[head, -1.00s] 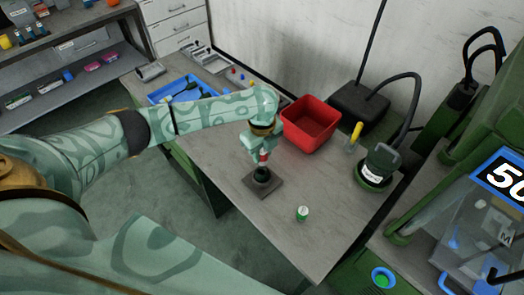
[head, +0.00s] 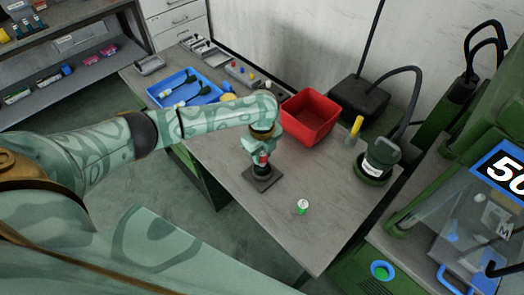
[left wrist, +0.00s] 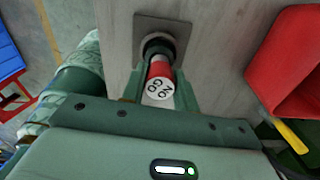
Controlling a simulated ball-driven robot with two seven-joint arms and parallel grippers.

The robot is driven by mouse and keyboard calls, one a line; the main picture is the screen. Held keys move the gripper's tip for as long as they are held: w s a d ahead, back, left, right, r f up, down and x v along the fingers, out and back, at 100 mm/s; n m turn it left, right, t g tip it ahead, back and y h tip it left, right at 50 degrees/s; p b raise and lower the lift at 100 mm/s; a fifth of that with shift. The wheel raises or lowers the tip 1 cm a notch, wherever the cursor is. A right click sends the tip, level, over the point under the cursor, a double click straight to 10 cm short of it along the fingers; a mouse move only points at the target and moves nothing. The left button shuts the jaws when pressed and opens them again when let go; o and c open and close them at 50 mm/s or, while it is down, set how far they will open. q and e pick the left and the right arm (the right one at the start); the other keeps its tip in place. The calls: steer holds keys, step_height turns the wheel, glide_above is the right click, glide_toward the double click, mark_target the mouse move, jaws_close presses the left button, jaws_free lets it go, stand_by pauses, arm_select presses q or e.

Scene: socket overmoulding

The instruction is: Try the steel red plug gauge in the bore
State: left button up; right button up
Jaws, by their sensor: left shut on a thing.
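My left gripper (head: 262,155) is shut on the red-banded plug gauge (left wrist: 160,72), whose white end reads "NO GO" in the left wrist view. The gauge is held about upright, directly over a dark round socket part (head: 262,171) on a square grey plate (head: 265,182). In the left wrist view the socket part (left wrist: 157,46) shows just beyond the red band. The gauge's lower end is hidden, so I cannot tell whether it is inside the bore. A green-banded gauge (head: 302,207) with a white top stands on the bench. My right gripper is out of view.
A red bin (head: 310,117) stands behind my left gripper. A blue tray (head: 208,98) with dark tools lies at the back left. The bench front (head: 320,245) is clear.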

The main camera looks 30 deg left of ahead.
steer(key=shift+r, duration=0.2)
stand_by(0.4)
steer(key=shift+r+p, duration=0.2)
steer(key=shift+p, duration=0.2)
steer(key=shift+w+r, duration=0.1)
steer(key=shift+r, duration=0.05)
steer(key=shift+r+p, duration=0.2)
steer(key=shift+p, duration=0.15)
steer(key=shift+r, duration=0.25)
stand_by(2.1)
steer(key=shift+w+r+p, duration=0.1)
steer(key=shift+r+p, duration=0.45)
steer(key=shift+p, duration=0.25)
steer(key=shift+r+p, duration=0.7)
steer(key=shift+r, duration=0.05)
stand_by(0.8)
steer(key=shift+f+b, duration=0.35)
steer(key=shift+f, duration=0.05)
stand_by(0.7)
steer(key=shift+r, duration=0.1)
stand_by(0.5)
